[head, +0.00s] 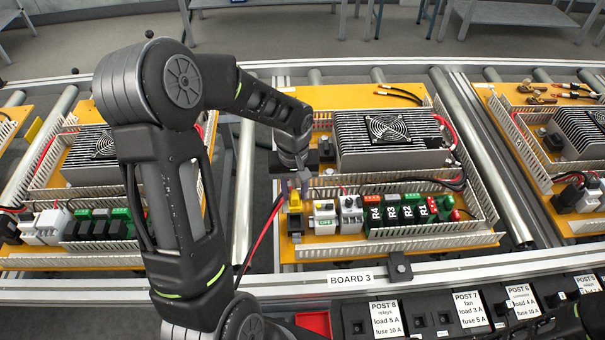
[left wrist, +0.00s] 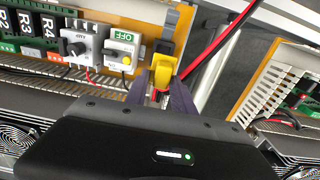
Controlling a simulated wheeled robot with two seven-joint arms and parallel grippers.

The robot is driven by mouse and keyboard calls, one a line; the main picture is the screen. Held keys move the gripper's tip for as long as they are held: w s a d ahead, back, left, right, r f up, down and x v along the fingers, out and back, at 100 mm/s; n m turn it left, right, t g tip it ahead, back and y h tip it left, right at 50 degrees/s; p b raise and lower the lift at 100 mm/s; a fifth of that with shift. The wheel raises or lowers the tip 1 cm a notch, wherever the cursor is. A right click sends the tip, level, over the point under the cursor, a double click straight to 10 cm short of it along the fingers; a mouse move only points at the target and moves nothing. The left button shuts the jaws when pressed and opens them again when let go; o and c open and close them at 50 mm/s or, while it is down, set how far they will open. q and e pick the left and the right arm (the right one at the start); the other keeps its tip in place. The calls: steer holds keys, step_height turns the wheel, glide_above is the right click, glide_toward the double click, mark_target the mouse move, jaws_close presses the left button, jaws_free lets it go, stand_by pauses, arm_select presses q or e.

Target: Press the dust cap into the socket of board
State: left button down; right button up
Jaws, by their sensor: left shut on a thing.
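Board 3 is an orange panel (head: 405,246) on the conveyor, in the middle of the head view. My left gripper (head: 292,188) points down at the panel's left end. My right gripper is not in view.
A white switch module (head: 324,212) stands close to the right of the cap, with green and red relays beyond. A finned fan unit (head: 388,140) and slotted ducts (head: 405,185) lie behind. A red and black cable (head: 262,235) hangs off the board's left edge. Neighbouring boards flank both sides.

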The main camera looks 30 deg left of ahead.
mark_target(295, 205)
arm_select(q)
steer(key=shift+s, duration=0.15)
steer(key=shift+f, duration=0.15)
steer(key=shift+f+b, duration=0.5)
steer(key=shift+b, duration=0.25)
steer(key=shift+f+b, duration=1.95)
steer(key=shift+f, duration=0.35)
steer(key=shift+d+b, duration=0.1)
steer(key=shift+b, duration=0.35)
